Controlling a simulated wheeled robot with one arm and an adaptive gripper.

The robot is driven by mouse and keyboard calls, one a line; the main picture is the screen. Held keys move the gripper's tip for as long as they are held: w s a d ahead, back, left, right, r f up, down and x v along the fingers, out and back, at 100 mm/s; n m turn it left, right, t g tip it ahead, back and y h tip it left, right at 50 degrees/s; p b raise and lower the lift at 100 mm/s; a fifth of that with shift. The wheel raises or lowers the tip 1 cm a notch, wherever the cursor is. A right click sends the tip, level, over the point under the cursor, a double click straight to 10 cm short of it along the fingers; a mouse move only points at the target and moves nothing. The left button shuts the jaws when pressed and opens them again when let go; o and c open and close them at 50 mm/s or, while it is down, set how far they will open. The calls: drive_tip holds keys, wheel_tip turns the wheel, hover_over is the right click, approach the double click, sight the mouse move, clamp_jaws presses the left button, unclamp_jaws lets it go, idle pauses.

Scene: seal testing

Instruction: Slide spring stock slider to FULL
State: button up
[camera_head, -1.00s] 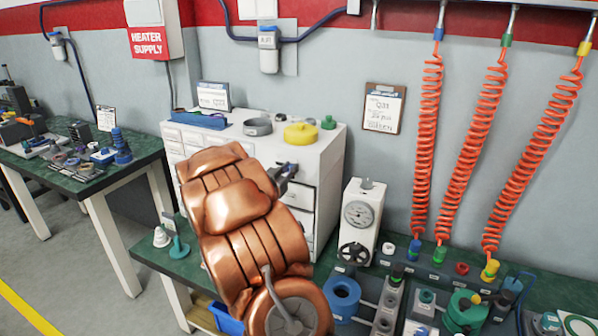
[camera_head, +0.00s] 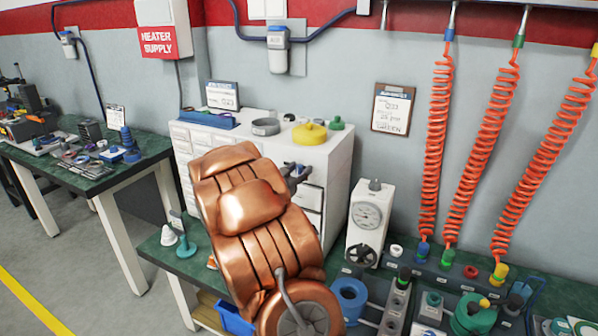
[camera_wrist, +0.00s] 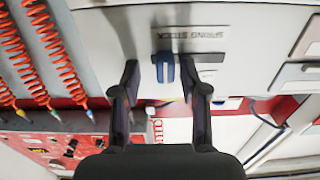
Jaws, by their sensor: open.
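A blue slider knob (camera_wrist: 164,67) shows in the wrist view on a white panel, under a grey label strip (camera_wrist: 190,33) reading SPRING STOCK. My gripper (camera_wrist: 160,76) is open, one finger to the left of the knob and one to its right, with gaps on both sides. I cannot tell how deep the fingers reach along the knob. In the head view, my gripper (camera_head: 297,176) is at the front of the white drawer cabinet (camera_head: 338,165); my copper-coloured arm hides much of that front. No FULL mark is readable.
A yellow round part (camera_head: 309,133) and a grey ring (camera_head: 265,127) sit on the cabinet top. A white gauge stand (camera_head: 368,222) is right of the cabinet. Orange coiled hoses (camera_head: 436,150) hang further right, above a bench crowded with fittings.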

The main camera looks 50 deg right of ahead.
drive_tip(key=v, duration=1.2)
drive_tip(key=shift+w, duration=0.15)
idle(0.4)
